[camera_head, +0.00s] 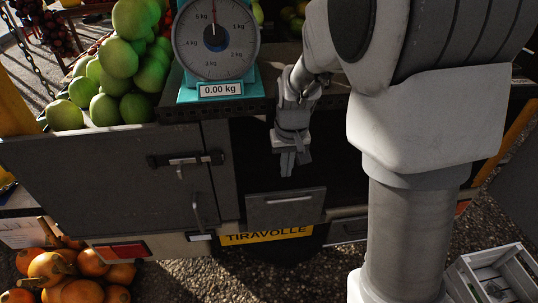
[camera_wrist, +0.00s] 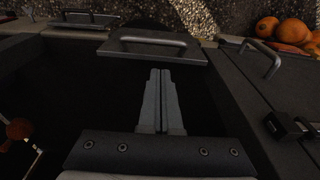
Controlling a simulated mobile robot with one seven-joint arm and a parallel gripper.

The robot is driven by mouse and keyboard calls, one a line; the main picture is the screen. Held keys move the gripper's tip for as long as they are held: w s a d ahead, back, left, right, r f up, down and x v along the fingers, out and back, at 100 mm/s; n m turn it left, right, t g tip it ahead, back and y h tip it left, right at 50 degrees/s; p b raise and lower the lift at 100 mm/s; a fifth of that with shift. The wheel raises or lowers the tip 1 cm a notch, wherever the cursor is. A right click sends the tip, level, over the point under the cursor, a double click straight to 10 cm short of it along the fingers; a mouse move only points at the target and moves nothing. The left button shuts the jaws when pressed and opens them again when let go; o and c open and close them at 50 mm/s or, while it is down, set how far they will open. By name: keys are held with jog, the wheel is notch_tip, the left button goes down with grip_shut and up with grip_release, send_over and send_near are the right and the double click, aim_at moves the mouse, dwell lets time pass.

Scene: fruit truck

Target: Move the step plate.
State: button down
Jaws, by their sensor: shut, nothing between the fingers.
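The step plate is not labelled; the dark grey panel with a light bar handle (camera_head: 285,208) below the truck's opening looks like it. It hangs at the lower edge of the dark opening. In the wrist view the panel (camera_wrist: 150,53) lies just beyond my fingertips, its handle along its far side. My gripper (camera_head: 288,172) points down in front of the dark opening, above the panel and apart from its handle. In the wrist view my gripper (camera_wrist: 161,72) has its two fingers together, with nothing between them.
A grey door with a latch (camera_head: 110,180) stands left of the opening. A scale (camera_head: 216,40) and green fruit (camera_head: 118,58) sit on the counter above. Orange gourds (camera_head: 80,275) lie at lower left, a white crate (camera_head: 493,275) at lower right.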

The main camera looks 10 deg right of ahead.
aim_at(284, 193)
notch_tip(284, 193, down, 10)
jog(key=w+b, duration=0.1)
jog(key=b, duration=0.1)
jog(key=shift+w, duration=0.2)
jog(key=shift+s+f+b, duration=0.1)
jog(key=shift+s+b, duration=0.15)
jog(key=shift+b, duration=0.2)
jog(key=shift+s, duration=0.3)
